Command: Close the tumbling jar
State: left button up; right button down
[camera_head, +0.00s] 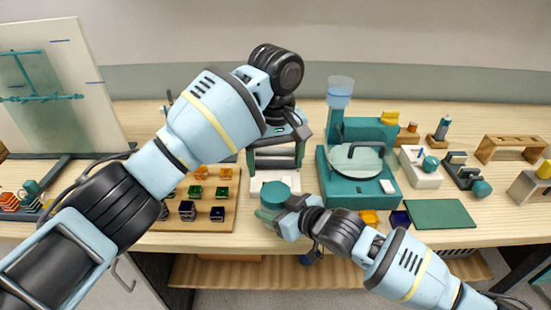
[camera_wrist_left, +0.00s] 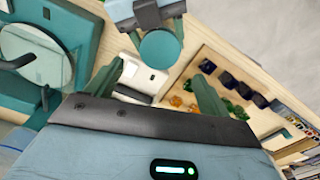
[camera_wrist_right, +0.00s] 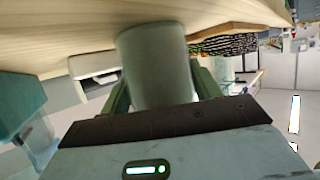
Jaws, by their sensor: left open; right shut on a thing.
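The tumbling jar is a teal cylinder (camera_head: 275,194) at the front middle of the bench in the head view. My right gripper (camera_head: 271,212) is shut around it; the right wrist view shows the jar (camera_wrist_right: 157,65) upright between the fingers. Its round teal top (camera_wrist_left: 159,49) shows in the left wrist view, flat and plain; I cannot tell whether this is a lid. My left gripper (camera_head: 275,164) is open and empty, pointing down just behind and above the jar. Its fingers show apart in the left wrist view (camera_wrist_left: 160,88). No separate lid is clearly visible.
A white device (camera_head: 262,179) stands just behind the jar. A wooden board (camera_head: 190,222) with colored cubes lies to the left. A teal machine with a round plate (camera_head: 355,165) stands to the right, with a green mat (camera_head: 440,213) beyond. The bench's front edge is close to the jar.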

aim_at(275, 191)
pick_arm(q)
jog(key=shift+n, duration=0.7)
jog(key=shift+f, duration=4)
jog(key=c, duration=1)
jog(key=shift+m, duration=1.7)
jog(key=o, duration=1.1)
jog(key=shift+c, duration=0.2)
